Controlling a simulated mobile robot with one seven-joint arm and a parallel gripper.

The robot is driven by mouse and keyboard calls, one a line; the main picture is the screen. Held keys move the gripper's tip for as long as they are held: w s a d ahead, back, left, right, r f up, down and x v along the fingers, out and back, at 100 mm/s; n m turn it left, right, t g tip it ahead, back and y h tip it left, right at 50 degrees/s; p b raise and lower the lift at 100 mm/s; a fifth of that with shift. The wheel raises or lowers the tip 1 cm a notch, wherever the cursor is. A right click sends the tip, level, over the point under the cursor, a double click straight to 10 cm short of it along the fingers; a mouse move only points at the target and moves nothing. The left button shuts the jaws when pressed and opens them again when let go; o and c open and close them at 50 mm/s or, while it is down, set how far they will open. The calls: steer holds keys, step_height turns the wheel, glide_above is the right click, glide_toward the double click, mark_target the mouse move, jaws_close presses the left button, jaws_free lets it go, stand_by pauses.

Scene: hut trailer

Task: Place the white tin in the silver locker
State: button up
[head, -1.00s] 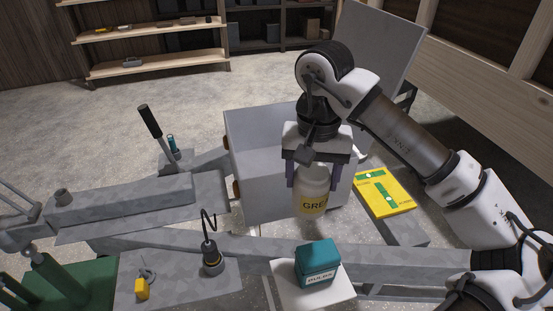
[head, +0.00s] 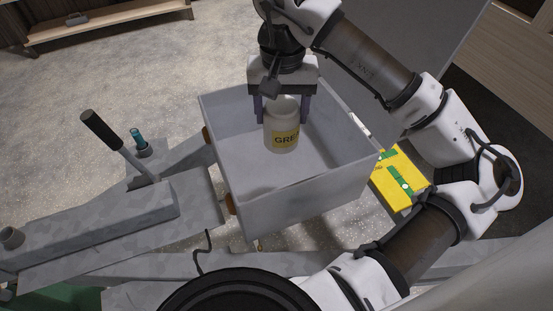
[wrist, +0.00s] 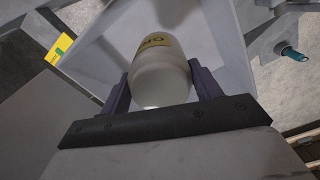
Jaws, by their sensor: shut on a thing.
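The white tin (head: 283,112) has a yellow label with dark letters, partly readable as "GRE". My gripper (head: 284,106) is shut on it, one finger on each side, and holds it upright. The silver locker (head: 300,208) is a grey open-topped box with its lid (head: 415,50) raised behind. In the head view the tin appears within the locker's opening, above its floor; I cannot tell the exact height. In the wrist view the tin (wrist: 160,75) sits between the fingers, with the locker's pale inside (wrist: 95,50) around it.
A yellow case with green marks (head: 398,178) lies right of the locker. A dark-handled lever (head: 112,140) and a teal-topped item (head: 138,140) stand to the left on grey metalwork. A wooden shelf (head: 105,22) is at the back left. The locker's inside looks empty around the tin.

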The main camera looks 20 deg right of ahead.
mark_target(281, 137)
step_height(281, 137, down, 19)
steer(key=shift+s+r+p, duration=0.1)
steer(key=shift+r+p, duration=0.1)
steer(key=shift+p, duration=0.3)
steer(key=shift+f, duration=0.25)
steer(key=shift+f+b, duration=0.2)
steer(key=shift+b, duration=0.15)
steer(key=o, duration=1.3)
steer(key=shift+c, duration=0.2)
steer(key=shift+r, duration=0.2)
steer(key=shift+r+p, duration=0.2)
steer(key=shift+p, duration=0.35)
step_height(281, 137, up, 12)
steer(key=shift+f+b, duration=0.2)
steer(key=shift+b, duration=0.35)
